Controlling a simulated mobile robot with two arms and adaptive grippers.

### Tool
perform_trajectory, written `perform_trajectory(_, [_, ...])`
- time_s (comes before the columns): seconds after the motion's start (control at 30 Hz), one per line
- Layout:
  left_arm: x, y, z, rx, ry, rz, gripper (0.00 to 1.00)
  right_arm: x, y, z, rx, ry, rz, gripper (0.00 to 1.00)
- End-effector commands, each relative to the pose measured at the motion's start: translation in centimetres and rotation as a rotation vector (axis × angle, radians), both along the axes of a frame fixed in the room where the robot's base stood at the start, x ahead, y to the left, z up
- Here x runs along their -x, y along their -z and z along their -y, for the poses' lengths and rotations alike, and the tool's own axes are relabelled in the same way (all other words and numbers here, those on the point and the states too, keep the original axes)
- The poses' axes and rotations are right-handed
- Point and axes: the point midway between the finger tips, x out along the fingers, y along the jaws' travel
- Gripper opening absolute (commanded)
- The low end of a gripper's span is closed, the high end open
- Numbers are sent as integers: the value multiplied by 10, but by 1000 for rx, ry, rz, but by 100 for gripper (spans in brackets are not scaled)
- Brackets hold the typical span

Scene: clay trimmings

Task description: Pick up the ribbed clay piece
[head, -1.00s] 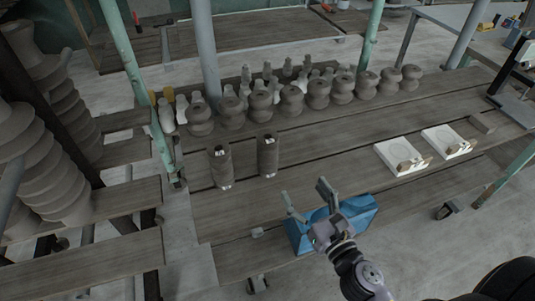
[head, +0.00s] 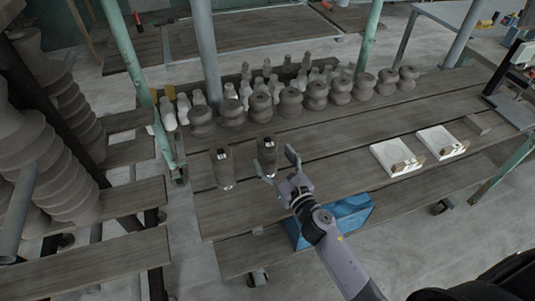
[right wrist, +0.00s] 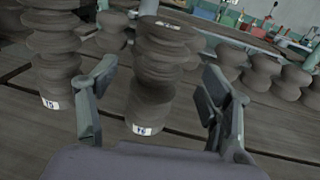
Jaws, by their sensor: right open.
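Two dark grey ribbed clay pieces stand upright on the plank table: a left one (head: 222,168) and a right one (head: 267,152). Both carry small white labels. My right gripper (head: 279,167) is open and empty, close in front of the right piece. In the right wrist view, the right ribbed piece (right wrist: 158,75) shows between the two spread fingers (right wrist: 160,85), seemingly still beyond the fingertips. The left ribbed piece (right wrist: 56,55) stands just outside the left finger there. My left gripper is not in view.
Several rounded clay pieces (head: 289,102) and pale bottle-like pieces (head: 168,114) stand in rows behind. A blue box (head: 347,213) sits below my right arm. Two white trays (head: 396,158) lie to the right. Tall stacked clay forms (head: 40,160) stand at far left.

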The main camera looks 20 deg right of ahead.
Motion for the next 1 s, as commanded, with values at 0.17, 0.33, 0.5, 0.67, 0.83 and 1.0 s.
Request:
perform_trajectory(0.17, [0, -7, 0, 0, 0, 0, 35, -29, 0, -6, -3, 1, 1, 73])
perform_trajectory(0.33, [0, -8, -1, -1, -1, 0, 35, -39, 1, -8, -2, 0, 1, 73])
perform_trajectory(0.5, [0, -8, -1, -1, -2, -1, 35, -39, 2, -8, -1, 0, 1, 73])
perform_trajectory(0.67, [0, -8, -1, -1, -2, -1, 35, -39, 2, -8, -1, 0, 1, 64])
perform_trajectory(0.83, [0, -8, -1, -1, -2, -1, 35, -39, 2, -7, -1, 0, 1, 53])
perform_trajectory(1.0, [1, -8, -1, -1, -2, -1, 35, -39, 2, -7, -1, 0, 1, 42])
